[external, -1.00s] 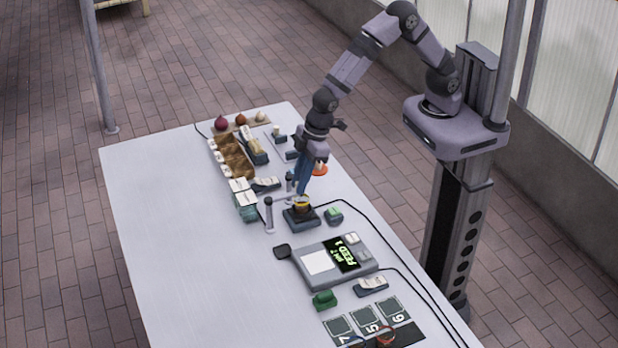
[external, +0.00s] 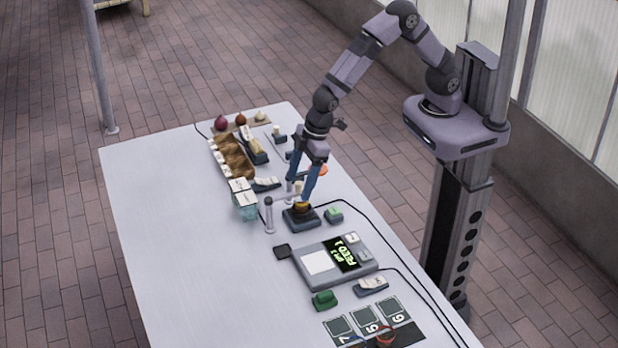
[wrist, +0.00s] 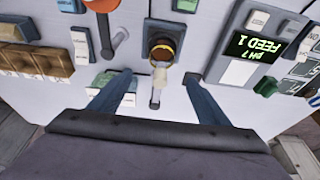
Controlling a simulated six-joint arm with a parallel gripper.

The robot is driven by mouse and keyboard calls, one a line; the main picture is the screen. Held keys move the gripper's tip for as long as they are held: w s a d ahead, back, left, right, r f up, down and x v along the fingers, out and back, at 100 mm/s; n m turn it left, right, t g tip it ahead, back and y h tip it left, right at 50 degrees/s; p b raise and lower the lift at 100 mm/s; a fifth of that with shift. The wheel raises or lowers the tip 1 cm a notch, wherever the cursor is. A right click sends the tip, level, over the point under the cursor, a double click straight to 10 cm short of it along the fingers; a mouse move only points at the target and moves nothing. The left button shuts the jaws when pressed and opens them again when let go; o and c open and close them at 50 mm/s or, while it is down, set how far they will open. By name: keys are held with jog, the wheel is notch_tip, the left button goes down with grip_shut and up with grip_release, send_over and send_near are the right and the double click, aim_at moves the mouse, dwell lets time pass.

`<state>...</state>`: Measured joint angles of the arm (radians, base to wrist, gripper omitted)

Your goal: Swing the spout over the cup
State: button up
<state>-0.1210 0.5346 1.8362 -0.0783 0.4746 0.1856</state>
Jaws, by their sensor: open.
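The spout is a thin grey arm on a grey post (external: 268,215), with a pale upright knob (external: 298,188) near its free end. The post (wrist: 155,99) and knob (wrist: 160,78) also show in the wrist view. The cup (external: 302,208) is dark amber with a yellow rim and sits on a dark block; it also shows in the wrist view (wrist: 162,48). The spout's free end points at the cup, and the knob overlaps its near rim in the wrist view. My gripper (wrist: 157,77) is open, fingers either side of the knob, apart from it; it also shows externally (external: 297,191).
A grey console (external: 335,261) with a lit display stands nearer the camera. The table's left side is clear.

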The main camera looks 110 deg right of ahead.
jog(key=shift+r+p, duration=2.55)
jog(key=shift+r, duration=0.85)
jog(key=shift+s+f, duration=0.1)
jog(key=shift+s, duration=0.1)
jog(key=s+f+n+g, duration=0.1)
jog(key=s+f+g, duration=0.25)
jog(key=s, duration=0.55)
jog(key=s+d+r+g, duration=0.1)
jog(key=s+d+g, duration=0.15)
jog(key=s, duration=1.55)
jog(key=shift+w+d+r+m+t, duration=0.15)
jog(key=shift+d+r+t, duration=0.3)
jog(key=shift+r, duration=0.4)
jog(key=shift+d+r+m+t, duration=0.2)
jog(key=shift+d+r+t, duration=0.2)
jog(key=shift+r, duration=0.4)
jog(key=shift+w+d+r+m+t, duration=0.15)
jog(key=shift+d+r+t, duration=0.3)
jog(key=shift+r, duration=0.4)
